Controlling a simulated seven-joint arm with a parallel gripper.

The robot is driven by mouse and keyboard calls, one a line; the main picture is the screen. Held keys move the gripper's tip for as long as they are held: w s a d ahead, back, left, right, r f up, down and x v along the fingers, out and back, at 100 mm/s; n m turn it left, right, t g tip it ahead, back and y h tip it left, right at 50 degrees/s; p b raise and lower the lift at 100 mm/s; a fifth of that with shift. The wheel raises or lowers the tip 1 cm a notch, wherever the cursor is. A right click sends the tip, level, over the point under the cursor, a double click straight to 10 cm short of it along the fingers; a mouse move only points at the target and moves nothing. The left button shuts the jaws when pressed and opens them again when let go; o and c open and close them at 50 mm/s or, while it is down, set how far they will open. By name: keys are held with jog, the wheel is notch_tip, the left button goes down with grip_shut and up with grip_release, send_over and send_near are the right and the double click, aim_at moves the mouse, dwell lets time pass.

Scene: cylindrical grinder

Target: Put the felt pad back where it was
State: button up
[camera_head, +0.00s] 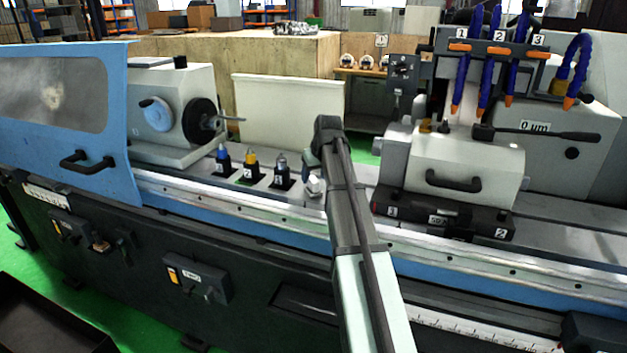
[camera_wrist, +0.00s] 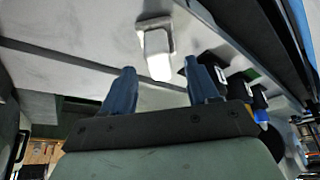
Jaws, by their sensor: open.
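My gripper (camera_head: 312,163) hangs over the machine bed, right of a row of small bottles. In the wrist view its two blue fingers (camera_wrist: 163,78) are apart, with nothing held between them. A small white block (camera_wrist: 159,64), perhaps the felt pad, lies just beyond the fingertips, against a pale grey bracket-like piece (camera_wrist: 154,24). A small white thing also shows in the head view (camera_head: 315,187), right by my gripper and partly hidden by my arm. I cannot tell for sure whether it is felt.
Numbered black stands with a blue bottle (camera_head: 223,155), a yellow-topped one (camera_head: 250,162) and a grey-tipped one (camera_head: 282,169) stand left of my gripper. The chuck headstock (camera_head: 175,110) is farther left. The white wheel-head cover (camera_head: 462,160) stands to the right.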

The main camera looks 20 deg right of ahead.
jog(key=v, duration=0.9)
dwell(1.4)
